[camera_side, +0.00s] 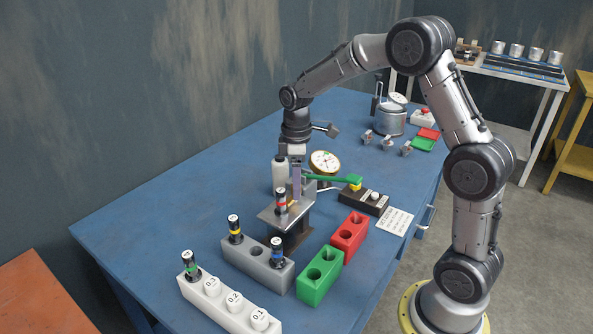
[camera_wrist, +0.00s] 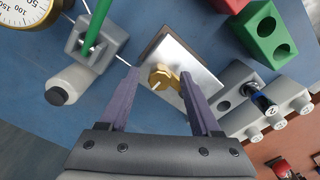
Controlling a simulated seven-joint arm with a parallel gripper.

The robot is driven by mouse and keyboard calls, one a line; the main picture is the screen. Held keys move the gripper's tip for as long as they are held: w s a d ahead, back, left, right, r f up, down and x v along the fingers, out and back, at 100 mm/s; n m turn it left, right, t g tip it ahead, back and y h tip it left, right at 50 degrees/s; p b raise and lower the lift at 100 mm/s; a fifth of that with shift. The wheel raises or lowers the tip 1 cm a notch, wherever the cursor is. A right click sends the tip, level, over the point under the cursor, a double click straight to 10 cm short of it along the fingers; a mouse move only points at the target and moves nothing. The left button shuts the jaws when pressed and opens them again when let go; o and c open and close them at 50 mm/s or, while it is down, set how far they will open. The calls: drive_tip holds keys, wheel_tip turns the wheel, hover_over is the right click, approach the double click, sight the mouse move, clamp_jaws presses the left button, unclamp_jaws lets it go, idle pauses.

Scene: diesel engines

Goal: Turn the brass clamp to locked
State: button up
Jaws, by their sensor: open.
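The brass clamp (camera_wrist: 162,77) is a small golden piece on the bright metal plate (camera_wrist: 190,66) of a stand, seen from above in the wrist view. A short pale bar on it points to the lower left. I cannot tell whether it is locked. In the side view the clamp is not clearly visible; a red-banded injector (camera_side: 281,201) stands at the plate (camera_side: 272,217). My gripper (camera_wrist: 159,73) is open, its purple fingers on either side of the clamp in the picture, with nothing seen held. In the side view my gripper (camera_side: 296,193) points down right behind the injector.
A white bottle (camera_side: 279,175), dial gauge (camera_side: 324,163) and green lever (camera_side: 328,179) stand close behind the stand. Grey (camera_side: 262,268), green (camera_side: 314,282) and red (camera_side: 350,232) blocks and a white rack (camera_side: 222,306) are in front. The left of the blue table is clear.

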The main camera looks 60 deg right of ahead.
wheel_tip(320, 180, up, 14)
idle(0.4)
drive_tip(key=shift+f, duration=0.1)
drive_tip(key=s+a+r+t, duration=0.2)
drive_tip(key=s+a+r, duration=0.15)
drive_tip(key=s, duration=0.35)
drive_tip(key=s+a+r+t, duration=0.1)
drive_tip(key=s+a+r, duration=0.25)
drive_tip(key=s, duration=0.25)
drive_tip(key=s+a+f+m+t, duration=0.2)
drive_tip(key=s+f+m, duration=0.5)
drive_tip(key=s+f, duration=0.2)
drive_tip(key=shift+s+a+t, duration=0.15)
drive_tip(key=shift+s+t, duration=0.15)
drive_tip(key=shift+s, duration=0.95)
